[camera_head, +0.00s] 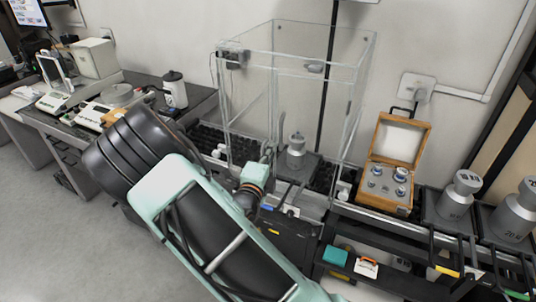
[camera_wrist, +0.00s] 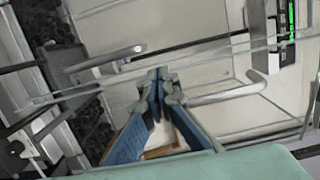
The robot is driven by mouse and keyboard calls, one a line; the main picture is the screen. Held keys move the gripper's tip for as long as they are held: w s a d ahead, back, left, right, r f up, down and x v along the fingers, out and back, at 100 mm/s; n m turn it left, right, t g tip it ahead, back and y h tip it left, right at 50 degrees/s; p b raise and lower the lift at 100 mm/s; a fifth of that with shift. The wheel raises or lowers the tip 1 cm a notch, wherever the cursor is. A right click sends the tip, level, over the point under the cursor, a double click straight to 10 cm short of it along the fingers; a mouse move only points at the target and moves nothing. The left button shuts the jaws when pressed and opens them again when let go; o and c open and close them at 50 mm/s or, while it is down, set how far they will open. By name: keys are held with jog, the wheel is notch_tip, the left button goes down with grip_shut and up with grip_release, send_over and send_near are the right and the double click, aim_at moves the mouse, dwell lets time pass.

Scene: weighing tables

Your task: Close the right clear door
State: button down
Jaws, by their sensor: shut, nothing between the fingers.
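A tall clear enclosure (camera_head: 320,62) stands on the bench in the head view. A grey metal weight (camera_head: 296,152) sits inside it. My gripper (camera_head: 268,152) is at the lower front of the enclosure, partly hidden by my own wrist. In the wrist view its blue fingers (camera_wrist: 160,78) are together with nothing between them. Clear pane edges cross there behind the fingertips. One pale bar handle (camera_wrist: 105,61) is left of the fingers and another (camera_wrist: 232,93) is to their right. I cannot tell whether the fingers touch a pane or how far the right door stands open.
An open wooden box of weights (camera_head: 388,170) stands right of the enclosure. Large metal weights (camera_head: 458,198) stand farther right. A white bottle (camera_head: 174,92) and small balances (camera_head: 92,114) are on the left bench. A display with green marks (camera_wrist: 289,22) is at upper right.

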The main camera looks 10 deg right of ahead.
jog(key=shift+w, duration=0.1)
dwell(0.3)
jog(key=b+x, duration=0.1)
jog(key=b, duration=0.1)
jog(key=shift+w+b, duration=0.35)
jog(key=shift+s+f, duration=0.1)
